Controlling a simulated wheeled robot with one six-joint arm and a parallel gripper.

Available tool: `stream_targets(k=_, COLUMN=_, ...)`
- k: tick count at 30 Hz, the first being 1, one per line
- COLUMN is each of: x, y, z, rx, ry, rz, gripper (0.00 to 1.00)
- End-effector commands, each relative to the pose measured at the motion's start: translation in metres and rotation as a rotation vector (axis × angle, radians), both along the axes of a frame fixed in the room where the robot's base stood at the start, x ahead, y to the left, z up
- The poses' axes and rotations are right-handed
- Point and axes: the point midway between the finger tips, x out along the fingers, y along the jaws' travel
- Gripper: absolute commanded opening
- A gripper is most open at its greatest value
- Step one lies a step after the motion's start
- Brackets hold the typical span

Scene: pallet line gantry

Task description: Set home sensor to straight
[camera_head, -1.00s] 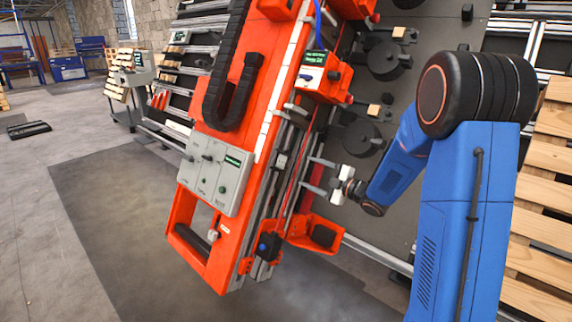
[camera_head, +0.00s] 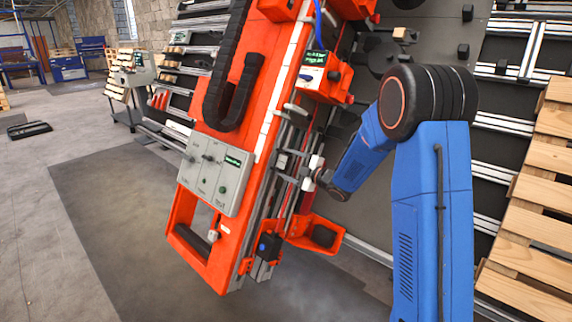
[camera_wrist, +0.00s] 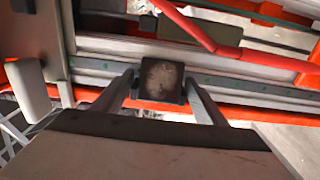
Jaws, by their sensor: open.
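A small dark block with a worn, mottled face (camera_wrist: 160,78), which may be the home sensor, sits at the rail in the wrist view. It looks roughly square to the rail in that view. In the head view a small grey block (camera_head: 281,161) on the rail of the orange gantry beam looks like the same part; its exact angle is too small to tell there. My gripper (camera_head: 291,168) is open, reaching in from the right. In the wrist view the fingers (camera_wrist: 160,90) stand on both sides of the dark block; I cannot tell whether they touch it.
A grey control box (camera_head: 216,175) is fixed on the orange beam (camera_head: 183,225). A red cable (camera_wrist: 240,52) crosses above the block. An orange bracket (camera_head: 316,235) juts out below my gripper. Wooden pallets (camera_head: 530,200) stand at the right.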

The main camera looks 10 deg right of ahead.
Motion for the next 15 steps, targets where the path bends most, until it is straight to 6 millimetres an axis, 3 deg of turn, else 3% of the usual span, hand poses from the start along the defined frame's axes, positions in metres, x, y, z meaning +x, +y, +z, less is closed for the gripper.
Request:
stream_targets(k=5, x=-0.0002, y=-0.0001, z=-0.0001, rx=0.0, ry=0.0, rz=0.0, gripper=0.63)
stream_targets(k=10, x=-0.0004, y=-0.0002, z=-0.0001, rx=0.0, ry=0.0, rz=0.0, gripper=0.24)
stream_targets(k=15, x=-0.0006, y=0.0003, z=0.0004, rx=-0.004, ry=0.003, rz=-0.009, gripper=0.24)
